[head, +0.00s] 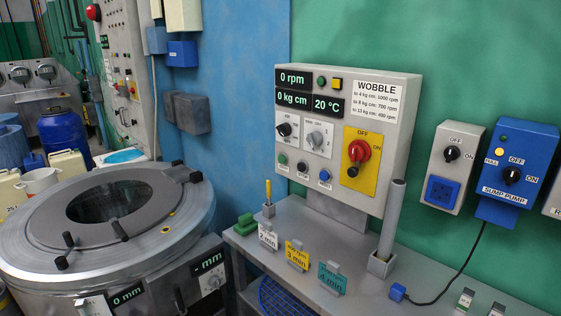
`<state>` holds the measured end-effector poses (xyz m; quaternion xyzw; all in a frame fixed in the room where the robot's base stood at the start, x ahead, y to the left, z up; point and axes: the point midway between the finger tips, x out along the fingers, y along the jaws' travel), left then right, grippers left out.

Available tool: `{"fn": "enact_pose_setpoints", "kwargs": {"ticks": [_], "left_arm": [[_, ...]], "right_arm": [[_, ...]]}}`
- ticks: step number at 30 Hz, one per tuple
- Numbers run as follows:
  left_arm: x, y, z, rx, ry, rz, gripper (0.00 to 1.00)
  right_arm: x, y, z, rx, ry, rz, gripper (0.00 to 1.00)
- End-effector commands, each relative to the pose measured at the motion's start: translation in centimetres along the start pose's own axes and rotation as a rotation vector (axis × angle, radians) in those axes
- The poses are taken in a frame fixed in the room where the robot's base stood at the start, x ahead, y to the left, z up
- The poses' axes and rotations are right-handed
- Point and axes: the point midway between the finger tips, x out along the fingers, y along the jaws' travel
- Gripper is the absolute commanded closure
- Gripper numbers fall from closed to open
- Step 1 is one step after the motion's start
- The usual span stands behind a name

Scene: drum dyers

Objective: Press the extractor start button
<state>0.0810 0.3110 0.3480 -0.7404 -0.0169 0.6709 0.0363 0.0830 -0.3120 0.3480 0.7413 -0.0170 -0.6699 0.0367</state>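The grey control panel (398,125) stands upright on the shelf at the centre right. Its lower left has a green button (283,159), a black button (301,166) and a blue button (325,175) in a row; their small labels are not legible, so I cannot tell which is start. Above them are two rotary switches and displays (292,78) reading 0 rpm, 0 kg cm and 20 °C. Neither gripper is in view.
A grey upright tube (391,220) stands at the panel's right front. Small white, yellow and teal timer cards (297,255) stand on the shelf (345,270). A blue SUMP PUMP switch box (518,165) hangs on the green wall, its cable reaching the shelf.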

Motion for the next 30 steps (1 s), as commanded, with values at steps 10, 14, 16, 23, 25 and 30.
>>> {"fn": "enact_pose_setpoints", "kwargs": {"ticks": [10, 14, 16, 23, 25, 30], "left_arm": [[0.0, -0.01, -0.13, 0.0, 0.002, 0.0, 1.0], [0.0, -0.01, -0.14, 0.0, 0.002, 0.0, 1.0], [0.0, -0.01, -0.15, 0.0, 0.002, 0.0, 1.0], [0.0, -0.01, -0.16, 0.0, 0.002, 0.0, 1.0], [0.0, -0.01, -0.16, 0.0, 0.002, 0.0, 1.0], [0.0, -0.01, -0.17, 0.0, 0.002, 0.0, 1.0]], "right_arm": [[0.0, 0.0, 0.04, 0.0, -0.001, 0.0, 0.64], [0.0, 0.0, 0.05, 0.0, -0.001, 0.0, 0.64], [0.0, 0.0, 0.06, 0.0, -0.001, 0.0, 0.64], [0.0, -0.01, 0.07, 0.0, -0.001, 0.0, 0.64], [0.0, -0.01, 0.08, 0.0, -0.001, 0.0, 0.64], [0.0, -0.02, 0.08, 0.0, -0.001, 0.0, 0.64]]}}
